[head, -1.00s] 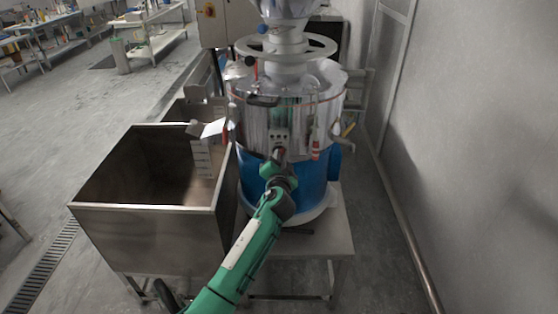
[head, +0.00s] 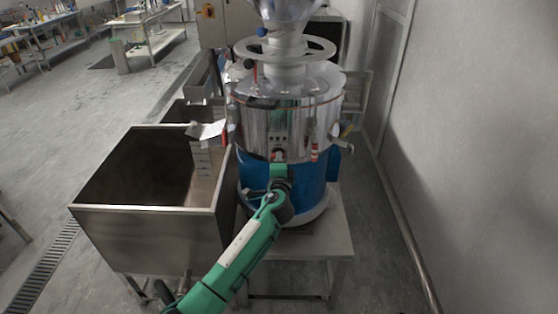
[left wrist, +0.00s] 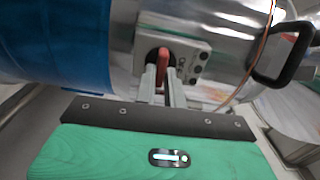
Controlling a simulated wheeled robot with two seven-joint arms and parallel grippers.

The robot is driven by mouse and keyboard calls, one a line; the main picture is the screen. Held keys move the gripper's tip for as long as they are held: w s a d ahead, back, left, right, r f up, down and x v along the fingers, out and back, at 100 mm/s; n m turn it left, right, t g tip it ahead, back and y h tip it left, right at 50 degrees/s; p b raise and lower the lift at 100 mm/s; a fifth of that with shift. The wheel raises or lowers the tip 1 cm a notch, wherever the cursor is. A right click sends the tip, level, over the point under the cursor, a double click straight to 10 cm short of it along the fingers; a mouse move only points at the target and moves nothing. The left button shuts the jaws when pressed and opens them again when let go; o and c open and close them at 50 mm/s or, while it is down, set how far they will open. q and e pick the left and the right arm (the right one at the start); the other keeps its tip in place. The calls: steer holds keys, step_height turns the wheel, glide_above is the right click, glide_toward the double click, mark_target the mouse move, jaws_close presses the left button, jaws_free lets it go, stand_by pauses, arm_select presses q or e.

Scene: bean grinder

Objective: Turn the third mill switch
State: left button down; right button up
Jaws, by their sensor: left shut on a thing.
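The mill is a shiny metal drum (head: 255,122) on a blue base (head: 314,178). A small grey switch panel (head: 277,141) sits on the front of the drum. In the left wrist view the panel (left wrist: 200,62) has a red switch lever (left wrist: 162,62) and a few dark round spots. My left gripper (head: 279,156) is at the panel's lower edge. In the left wrist view, the fingers of my left gripper (left wrist: 163,86) are on both sides of the red lever, shut on it. The lever is hidden in the head view. My right gripper is not in view.
An open steel bin (head: 100,208) stands left of the mill. The mill stands on a low metal table (head: 318,238). A grey wall (head: 480,150) runs along the right. A black handle (left wrist: 284,54) sticks out from the drum at right in the left wrist view.

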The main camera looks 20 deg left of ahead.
arm_select(q)
steer(key=shift+f+m, duration=0.1)
steer(key=shift+m, duration=0.2)
steer(key=c, duration=1.5)
jaws_free()
steer(key=shift+s, duration=0.1)
steer(key=b+v, duration=0.3)
steer(key=v, duration=1)
steer(key=shift+s+d+b, duration=0.15)
steer(key=shift+s+b, duration=0.15)
steer(key=shift+b, duration=0.05)
